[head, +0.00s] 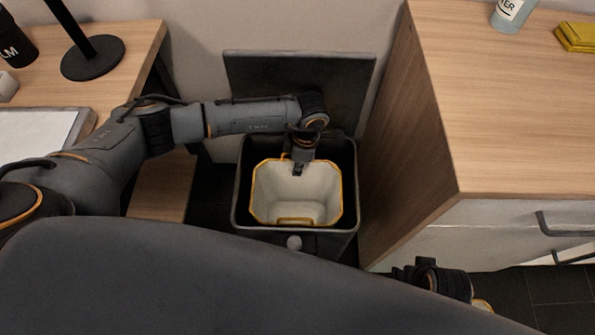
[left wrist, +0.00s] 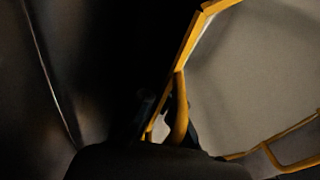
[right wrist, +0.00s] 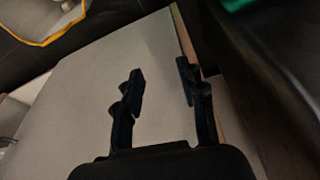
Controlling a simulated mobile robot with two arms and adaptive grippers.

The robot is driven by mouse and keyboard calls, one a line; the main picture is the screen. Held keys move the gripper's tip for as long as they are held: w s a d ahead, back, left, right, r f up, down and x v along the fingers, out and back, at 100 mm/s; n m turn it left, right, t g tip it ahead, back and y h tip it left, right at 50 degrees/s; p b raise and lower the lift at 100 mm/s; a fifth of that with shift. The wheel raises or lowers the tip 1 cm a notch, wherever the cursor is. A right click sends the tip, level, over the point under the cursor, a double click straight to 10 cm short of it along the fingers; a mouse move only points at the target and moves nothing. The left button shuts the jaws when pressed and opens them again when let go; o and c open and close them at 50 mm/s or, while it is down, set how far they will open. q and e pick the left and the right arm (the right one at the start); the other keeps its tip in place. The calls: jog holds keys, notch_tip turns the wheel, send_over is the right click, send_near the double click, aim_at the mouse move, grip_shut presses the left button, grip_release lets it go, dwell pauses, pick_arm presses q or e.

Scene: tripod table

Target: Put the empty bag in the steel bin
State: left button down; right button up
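A pale bag (head: 297,195) with a yellow rim and handles sits inside the dark steel bin (head: 240,195), whose lid (head: 350,90) stands open against the wall. The bag looks empty. My left gripper (head: 298,168) reaches down over the bag's back rim. In the left wrist view its fingers are close around a yellow handle (left wrist: 181,110) of the bag (left wrist: 245,80); the fingertips are partly hidden. The bin wall (left wrist: 45,75) is at left there. My right gripper (right wrist: 160,85) is open and empty beside a pale cabinet front.
A wooden cabinet (head: 500,110) stands close right of the bin, a desk (head: 130,50) at left. Another pale thing with a yellow rim (right wrist: 45,20) lies on the dark floor near my right gripper. A bottle (head: 510,14) and yellow item (head: 577,37) are on the cabinet.

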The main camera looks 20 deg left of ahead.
pick_arm(q)
notch_tip(320, 180, down, 2)
jog(key=shift+f, duration=0.35)
pick_arm(e)
notch_tip(320, 180, up, 2)
jog(key=shift+r, duration=0.1)
pick_arm(q)
jog(key=shift+f, duration=0.1)
pick_arm(e)
jog(key=shift+r, duration=0.2)
pick_arm(q)
jog(key=c, duration=1.5)
grip_release()
pick_arm(e)
jog(key=shift+r, duration=0.15)
pick_arm(q)
jog(key=shift+w+d+r+p, duration=0.2)
jog(key=shift+r+p, duration=0.1)
jog(key=shift+r, duration=1.75)
jog(key=shift+w+d+r+p, duration=0.15)
jog(key=shift+d+r+p, duration=0.1)
jog(key=shift+r, duration=1.75)
jog(key=shift+w+d+r+p, duration=0.15)
jog(key=shift+r+p, duration=0.15)
jog(key=shift+r, duration=1.75)
pick_arm(e)
notch_tip(320, 180, down, 8)
jog(key=shift+s, duration=0.2)
jog(key=shift+r, duration=0.15)
